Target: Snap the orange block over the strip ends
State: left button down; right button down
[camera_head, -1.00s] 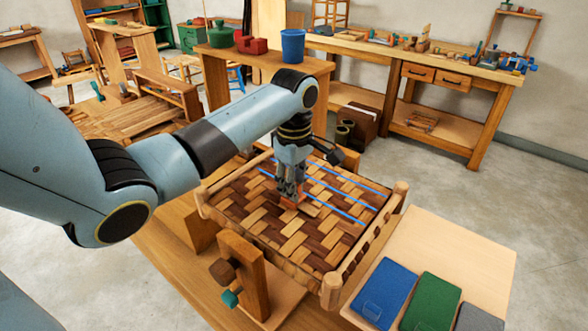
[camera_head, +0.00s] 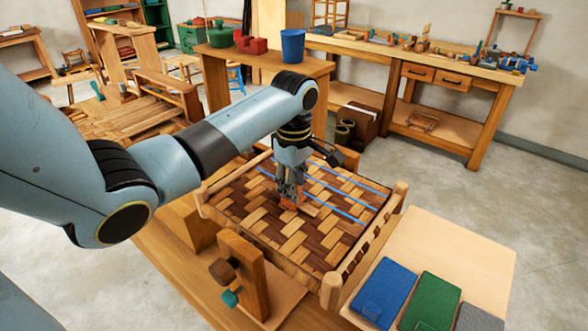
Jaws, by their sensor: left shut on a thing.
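My left gripper (camera_head: 290,198) points down at the woven seat, shut on the small orange block (camera_head: 291,205). The block shows only in part below the fingers, at or just above the weave; I cannot tell whether it touches. The bark seat (camera_head: 300,240) is a checked weave of light and dark brown strips in a wooden frame. Blue lines (camera_head: 345,213) run across its far right part. The strip ends under the block are hidden by the gripper. My right gripper is not in view.
A wooden clamp block (camera_head: 243,270) with a green-tipped handle stands at the seat's near left. A pale board (camera_head: 455,255) at the right bears blue (camera_head: 384,290), green (camera_head: 431,302) and grey pads. Wooden posts (camera_head: 400,190) rise at the seat corners. Workbenches stand behind.

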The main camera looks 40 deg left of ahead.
pick_arm(q)
jog(key=c, duration=0.7)
grip_release()
jog(key=shift+r, duration=3.5)
